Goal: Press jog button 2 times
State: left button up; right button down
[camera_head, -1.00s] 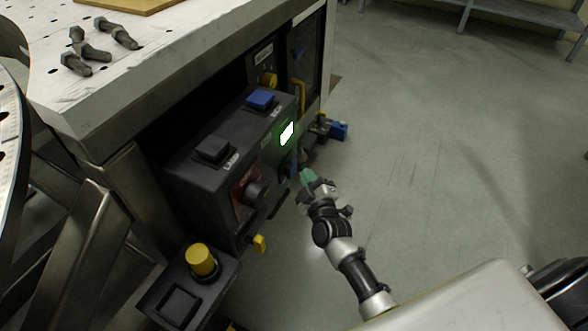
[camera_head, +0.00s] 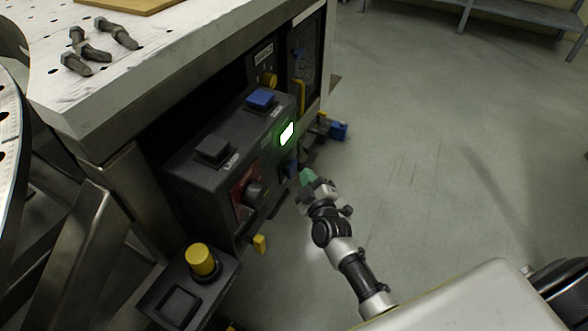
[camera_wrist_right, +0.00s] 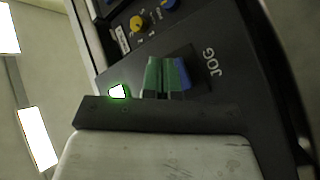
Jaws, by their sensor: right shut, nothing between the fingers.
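The jog button is a blue square button (camera_head: 262,98) on top of the dark control box (camera_head: 225,138). In the right wrist view the blue button (camera_wrist_right: 184,74) shows beside the white JOG lettering, partly hidden by my fingers. My right gripper (camera_head: 306,177) has green fingertips and is in front of the box's right end, apart from the button in the head view. In the wrist view the green fingertips (camera_wrist_right: 166,76) are together, empty, and overlap the button; the gap is hard to judge. My left gripper is not in view.
The box also carries a black button (camera_head: 212,150), a green-lit display (camera_head: 287,133) and a dark knob on a red plate (camera_head: 252,194). A yellow button (camera_head: 201,260) stands lower left. The white table (camera_head: 150,75) overhangs behind the box. Open floor (camera_head: 430,140) lies right.

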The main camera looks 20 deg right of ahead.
jog(key=shift+w+a, duration=0.1)
jog(key=shift+w+a, duration=0.2)
jog(key=shift+w+a, duration=0.4)
jog(key=shift+w, duration=0.1)
dwell(0.9)
jog(key=shift+s+d+p, duration=0.65)
jog(key=shift+s, duration=0.15)
jog(key=shift+d, duration=0.1)
